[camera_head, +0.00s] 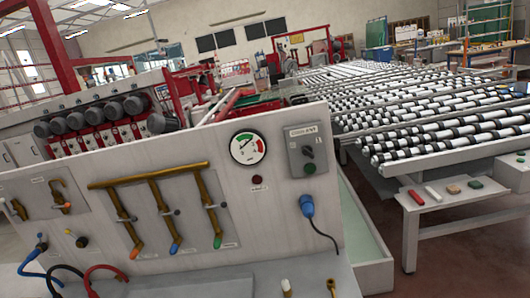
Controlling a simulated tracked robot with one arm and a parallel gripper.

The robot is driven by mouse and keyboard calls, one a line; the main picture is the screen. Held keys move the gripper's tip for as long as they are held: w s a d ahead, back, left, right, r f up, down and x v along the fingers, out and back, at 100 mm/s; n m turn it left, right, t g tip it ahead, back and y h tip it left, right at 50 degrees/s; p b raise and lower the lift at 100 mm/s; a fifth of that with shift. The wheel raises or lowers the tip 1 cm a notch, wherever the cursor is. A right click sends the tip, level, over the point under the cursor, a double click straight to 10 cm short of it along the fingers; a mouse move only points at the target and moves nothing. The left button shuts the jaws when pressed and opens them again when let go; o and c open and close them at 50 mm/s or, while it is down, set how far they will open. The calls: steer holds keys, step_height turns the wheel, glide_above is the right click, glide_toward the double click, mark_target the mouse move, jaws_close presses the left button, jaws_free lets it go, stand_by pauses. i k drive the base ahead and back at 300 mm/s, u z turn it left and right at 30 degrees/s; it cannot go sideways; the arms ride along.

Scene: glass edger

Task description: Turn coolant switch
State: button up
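The coolant switch (308,153) is a dark rotary knob on a grey box on the upright light-grey panel, right of centre. A small label plate, too small to read surely, sits above the knob. A smaller dark round part (309,168) is below it on the same box. The knob's exact angle is hard to tell at this size. My gripper is not in view, so its opening and its distance from the switch do not show.
A round gauge (248,148) and a dark red lamp (257,180) are left of the switch. A blue plug (307,205) with a black cable hangs below. Brass pipes with valves (150,178) fill the panel's left. A roller table (430,115) stands behind right.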

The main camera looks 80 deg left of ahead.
mark_target(307, 150)
steer(key=u, duration=0.2)
steer(key=i, duration=0.5)
steer(key=u, duration=0.3)
steer(key=k, duration=0.85)
steer(key=u, duration=0.2)
steer(key=i, duration=0.85)
steer(key=z, duration=0.05)
